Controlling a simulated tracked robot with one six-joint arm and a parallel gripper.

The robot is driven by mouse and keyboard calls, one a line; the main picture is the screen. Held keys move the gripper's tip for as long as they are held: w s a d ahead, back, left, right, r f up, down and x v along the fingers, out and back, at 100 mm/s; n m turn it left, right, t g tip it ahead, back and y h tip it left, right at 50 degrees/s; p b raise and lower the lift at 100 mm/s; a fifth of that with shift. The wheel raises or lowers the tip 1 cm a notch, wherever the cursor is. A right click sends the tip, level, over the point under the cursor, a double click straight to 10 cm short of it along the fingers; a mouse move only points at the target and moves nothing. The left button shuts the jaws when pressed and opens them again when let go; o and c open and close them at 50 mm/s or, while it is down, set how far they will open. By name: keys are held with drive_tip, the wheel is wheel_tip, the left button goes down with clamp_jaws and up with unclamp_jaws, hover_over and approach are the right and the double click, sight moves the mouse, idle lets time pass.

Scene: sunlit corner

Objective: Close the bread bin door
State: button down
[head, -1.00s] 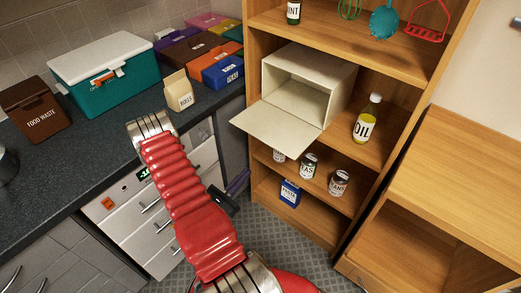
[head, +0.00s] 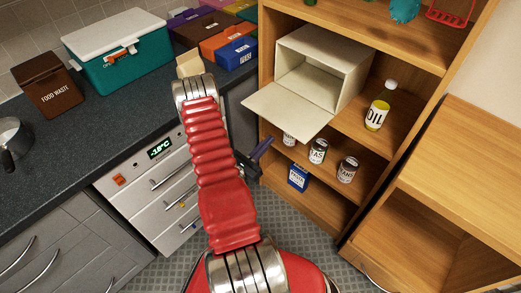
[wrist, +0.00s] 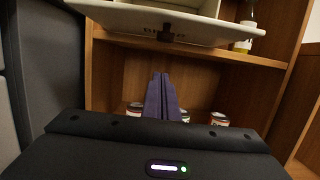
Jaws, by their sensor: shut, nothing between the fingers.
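The cream bread bin (head: 348,75) stands on a shelf of the wooden unit. Its door (head: 290,110) is open, folded down and roughly level, sticking out past the shelf edge. In the wrist view the underside of the door (wrist: 120,18) spans the top, with a small dark catch (wrist: 166,33) and partly seen lettering. My gripper (head: 268,143) has purple fingers, shut and empty. It is below and in front of the door, apart from it as far as I can tell. In the wrist view the fingertips (wrist: 161,76) point at the shelf below the door.
An oil bottle (head: 380,106) stands right of the bin. Several cans, including one at the right (head: 347,169), and a blue box (head: 298,177) are on lower shelves. The dark counter (head: 60,150) is at left. A wooden cabinet (head: 455,170) is at right.

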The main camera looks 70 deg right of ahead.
drive_tip(key=shift+s+d+r, duration=0.15)
drive_tip(key=shift+d+r, duration=0.2)
drive_tip(key=shift+r, duration=0.4)
drive_tip(key=shift+s+d+r, duration=0.1)
drive_tip(key=shift+d+r, duration=0.25)
drive_tip(key=shift+r, duration=0.4)
drive_tip(key=shift+s+d+r, duration=0.15)
drive_tip(key=shift+d+r, duration=0.2)
drive_tip(key=shift+r, duration=0.4)
drive_tip(key=shift+r, duration=0.1)
